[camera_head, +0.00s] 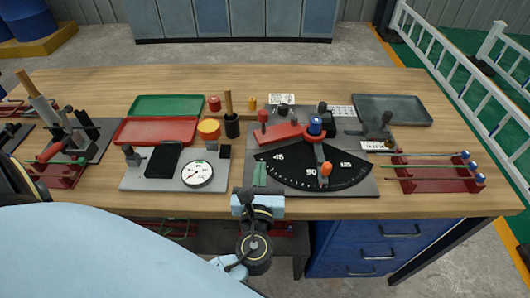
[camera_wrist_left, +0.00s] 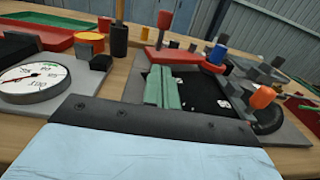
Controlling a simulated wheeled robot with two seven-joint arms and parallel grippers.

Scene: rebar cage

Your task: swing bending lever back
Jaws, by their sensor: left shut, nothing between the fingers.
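The bending lever is a grey bar (camera_head: 319,152) running from a blue-topped pivot (camera_head: 315,124) to an orange knob (camera_head: 326,169), beside the 90 mark on the black angle scale (camera_head: 283,163). In the left wrist view the orange knob (camera_wrist_left: 262,97) is at the right and the blue pivot top (camera_wrist_left: 217,53) behind it. My left gripper (camera_head: 260,174) has green fingers, shut and empty, at the left end of the scale, left of and apart from the knob. The fingers also show in the left wrist view (camera_wrist_left: 165,88). My right gripper is not in view.
A red clamp block (camera_head: 281,133) stands behind the scale. A dial gauge (camera_head: 197,174) on a grey plate is to the left. A red rack with rods (camera_head: 438,173) is to the right. Red (camera_head: 157,131) and green (camera_head: 167,105) trays lie at the back left.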

